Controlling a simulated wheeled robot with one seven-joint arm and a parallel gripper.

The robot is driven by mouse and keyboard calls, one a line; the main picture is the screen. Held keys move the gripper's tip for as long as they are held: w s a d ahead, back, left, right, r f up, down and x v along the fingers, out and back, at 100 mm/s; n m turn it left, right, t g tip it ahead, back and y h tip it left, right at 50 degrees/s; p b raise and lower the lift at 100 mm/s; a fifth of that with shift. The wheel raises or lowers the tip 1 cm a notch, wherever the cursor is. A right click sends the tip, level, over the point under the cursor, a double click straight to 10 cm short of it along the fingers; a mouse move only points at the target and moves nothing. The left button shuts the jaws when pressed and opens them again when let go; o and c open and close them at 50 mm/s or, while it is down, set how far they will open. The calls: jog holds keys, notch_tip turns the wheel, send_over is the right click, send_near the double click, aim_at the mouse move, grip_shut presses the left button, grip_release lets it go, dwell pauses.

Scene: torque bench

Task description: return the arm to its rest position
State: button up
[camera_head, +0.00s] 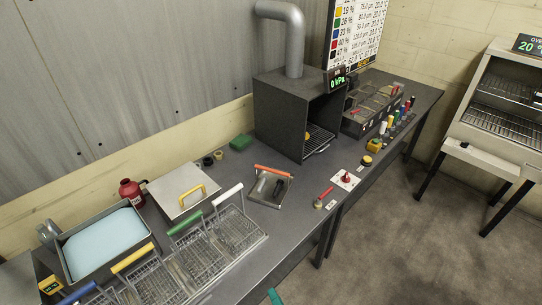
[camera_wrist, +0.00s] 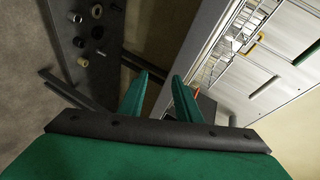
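My gripper (camera_wrist: 164,77) shows in the wrist view with two green fingers. The fingers stand apart with a clear gap between them, and nothing is held. Floor and furniture show beyond the fingertips. In the head view only a small teal tip (camera_head: 273,297), which looks like part of my gripper, shows at the bottom edge, in front of the bench (camera_head: 285,222). The rest of my arm is out of the head view.
The bench carries a blue-filled basin (camera_head: 104,243), wire baskets (camera_head: 235,232), a dark box oven (camera_head: 285,115) with a pipe, a tray with a red handle (camera_head: 270,187) and small bottles. Open floor (camera_head: 400,240) lies right of it, before a rack oven (camera_head: 500,110).

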jog(key=s+f+n+g+h, duration=0.1)
jog(key=s+n+h, duration=0.35)
jog(key=s, duration=1.15)
jog(key=s+a+r+n+t, duration=0.1)
jog(key=s+r+n, duration=0.1)
jog(key=s+r, duration=0.2)
jog(key=s+a+r+n+t+h, duration=0.1)
jog(key=s+r+n+t, duration=0.1)
jog(key=r, duration=0.8)
jog(key=shift+s+r+n, duration=0.4)
jog(key=shift+s+n, duration=0.45)
jog(key=shift+s, duration=0.3)
